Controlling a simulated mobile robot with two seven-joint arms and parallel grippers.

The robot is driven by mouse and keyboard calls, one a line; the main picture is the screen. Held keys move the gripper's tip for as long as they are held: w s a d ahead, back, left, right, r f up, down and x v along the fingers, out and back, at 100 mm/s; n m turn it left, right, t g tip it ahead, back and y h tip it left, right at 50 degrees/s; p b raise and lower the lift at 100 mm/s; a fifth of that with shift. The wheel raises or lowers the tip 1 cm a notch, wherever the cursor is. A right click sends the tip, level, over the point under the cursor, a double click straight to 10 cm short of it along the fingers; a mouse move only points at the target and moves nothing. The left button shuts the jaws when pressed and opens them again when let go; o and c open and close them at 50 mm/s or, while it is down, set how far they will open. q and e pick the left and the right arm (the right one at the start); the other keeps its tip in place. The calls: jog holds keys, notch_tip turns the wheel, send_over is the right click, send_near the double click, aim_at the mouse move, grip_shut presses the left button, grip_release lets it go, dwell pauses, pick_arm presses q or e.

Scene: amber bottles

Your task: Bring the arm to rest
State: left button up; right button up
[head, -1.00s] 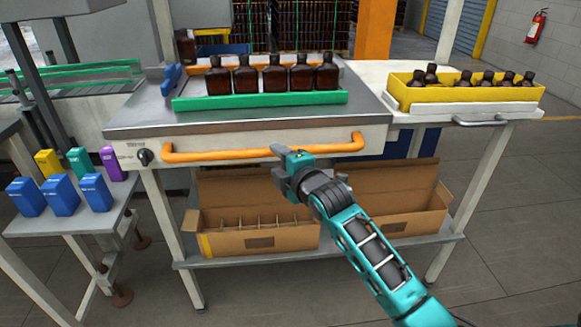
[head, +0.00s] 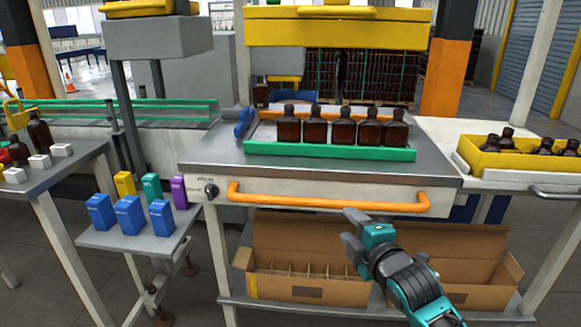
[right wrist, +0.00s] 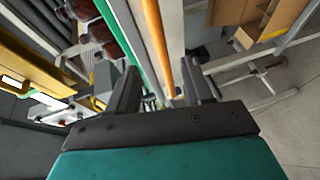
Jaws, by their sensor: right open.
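My right gripper (head: 352,230) is in the head view, in front of the work table, just below the orange handle bar (head: 330,202). Its arm comes in from the lower right. In the right wrist view its two dark fingers (right wrist: 160,95) stand apart with nothing between them, so it is open and empty. The orange bar also shows beyond the fingers in the right wrist view (right wrist: 157,40). My left gripper is in no view.
A row of amber bottles (head: 343,130) stands behind the green rail (head: 330,152) on the table. A yellow bin (head: 480,158) of bottles is at right. Cardboard boxes (head: 310,290) sit on the shelf below. Blue boxes (head: 130,215) stand on a side table at left.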

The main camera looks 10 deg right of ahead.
jog(key=s+a+f+m+g, duration=0.2)
jog(key=s+f+m, duration=0.6)
jog(key=s+f, duration=0.3)
jog(key=s+a+f+m+g, duration=0.1)
jog(key=s+f+m+g, duration=0.1)
jog(key=s+f+m, duration=0.5)
jog(key=s+f, duration=0.4)
jog(key=s, duration=0.2)
jog(key=shift+a+m+g, duration=0.35)
jog(key=shift+m+g, duration=0.05)
